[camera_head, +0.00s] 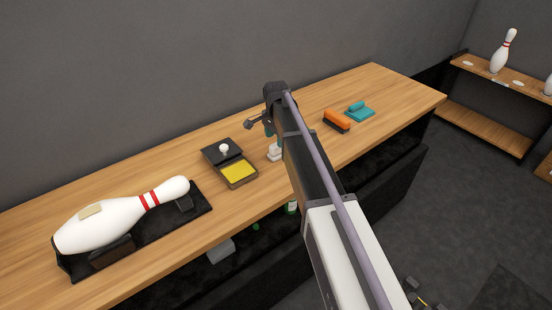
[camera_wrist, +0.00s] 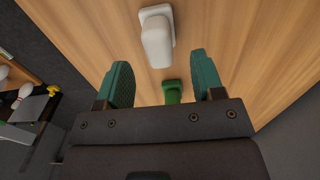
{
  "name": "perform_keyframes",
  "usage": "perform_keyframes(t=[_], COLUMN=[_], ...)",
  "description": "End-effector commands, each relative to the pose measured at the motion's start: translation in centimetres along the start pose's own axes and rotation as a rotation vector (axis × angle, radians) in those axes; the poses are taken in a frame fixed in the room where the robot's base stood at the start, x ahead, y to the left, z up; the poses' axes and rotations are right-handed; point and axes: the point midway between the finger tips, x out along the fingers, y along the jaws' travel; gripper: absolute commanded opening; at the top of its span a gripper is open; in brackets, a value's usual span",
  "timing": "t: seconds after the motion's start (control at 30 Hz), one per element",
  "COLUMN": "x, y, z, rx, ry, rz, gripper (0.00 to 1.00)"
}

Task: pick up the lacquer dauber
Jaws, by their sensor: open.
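My gripper (camera_wrist: 160,80) is open, its two teal fingers apart and nothing held between them. In the wrist view a white object (camera_wrist: 157,38) with a rounded block shape stands on the wooden counter, just beyond the fingertips. A small green piece (camera_wrist: 172,92) shows between the fingers, partly hidden by the gripper body. I cannot tell for certain which of these is the lacquer dauber. In the head view a small white thing (camera_head: 275,153) sits on the counter below my gripper (camera_head: 267,128), partly hidden by my arm.
A dark tray with a yellow pad (camera_head: 239,172) and white knob (camera_head: 224,148) lies left of my arm. A bowling pin (camera_head: 110,222) lies in a black cradle (camera_head: 200,207). An orange brush (camera_head: 337,120) and teal item (camera_head: 360,111) lie right. Wooden shelves (camera_head: 490,128) stand beyond.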

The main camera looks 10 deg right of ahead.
Motion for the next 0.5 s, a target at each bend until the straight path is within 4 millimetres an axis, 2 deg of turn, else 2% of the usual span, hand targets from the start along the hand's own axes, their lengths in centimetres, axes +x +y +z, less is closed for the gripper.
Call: perform_keyframes(t=[0.07,0.3,0.37,0.5], x=[0.4,5.0,5.4,4.9], y=[0.0,0.1,0.1,0.1], z=[0.0,0.2,0.2,0.2], rx=[0.000,0.000,0.000,-0.001], ry=[0.000,0.000,0.000,0.000], rz=[0.000,0.000,0.000,0.000], gripper=[0.62,0.62,0.62,0.62])
